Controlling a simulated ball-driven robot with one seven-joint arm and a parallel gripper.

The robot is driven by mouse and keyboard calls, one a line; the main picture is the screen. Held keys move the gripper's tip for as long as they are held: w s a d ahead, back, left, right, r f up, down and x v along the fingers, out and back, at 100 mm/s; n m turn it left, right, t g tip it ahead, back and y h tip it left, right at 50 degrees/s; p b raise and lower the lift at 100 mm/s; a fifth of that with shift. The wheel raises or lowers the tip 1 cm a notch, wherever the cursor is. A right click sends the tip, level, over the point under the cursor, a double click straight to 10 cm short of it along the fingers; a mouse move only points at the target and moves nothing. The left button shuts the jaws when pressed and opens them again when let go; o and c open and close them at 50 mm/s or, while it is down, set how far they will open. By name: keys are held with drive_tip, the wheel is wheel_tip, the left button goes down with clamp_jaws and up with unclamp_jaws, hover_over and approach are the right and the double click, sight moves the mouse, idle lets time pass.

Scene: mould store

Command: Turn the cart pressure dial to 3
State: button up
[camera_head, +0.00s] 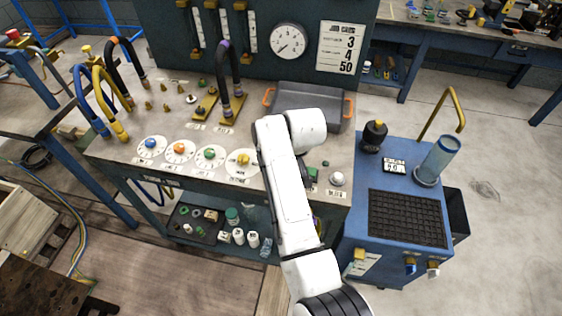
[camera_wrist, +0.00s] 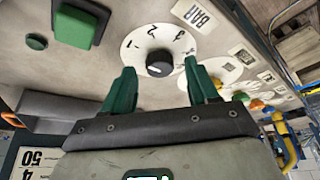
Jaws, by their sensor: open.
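The pressure dial is a white disc (camera_wrist: 137,47) with dark numbers and a black round knob (camera_wrist: 159,63), seen in the wrist view beside a BAR label. The knob bears a pale pointer mark; I cannot read surely which number it faces. My gripper (camera_wrist: 157,67) has two green fingers, open, with their tips on either side of the knob in the picture. Gaps show between knob and fingers, and I see no contact. In the head view my arm hides this dial and the fingertips.
A green button (camera_wrist: 76,27) lies near the dial. Dials with blue (camera_head: 150,143), orange (camera_head: 179,149), green (camera_head: 210,153) and yellow (camera_head: 243,159) knobs line the bench. A grey case (camera_head: 300,105) stands behind. The blue cart (camera_head: 350,228) at right carries a black knob (camera_head: 375,131) and a clear cylinder (camera_head: 438,158).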

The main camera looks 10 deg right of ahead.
drive_tip(key=shift+w+f, duration=0.2)
drive_tip(key=shift+f, duration=0.35)
drive_tip(key=c, duration=1)
drive_tip(key=shift+c, duration=0.2)
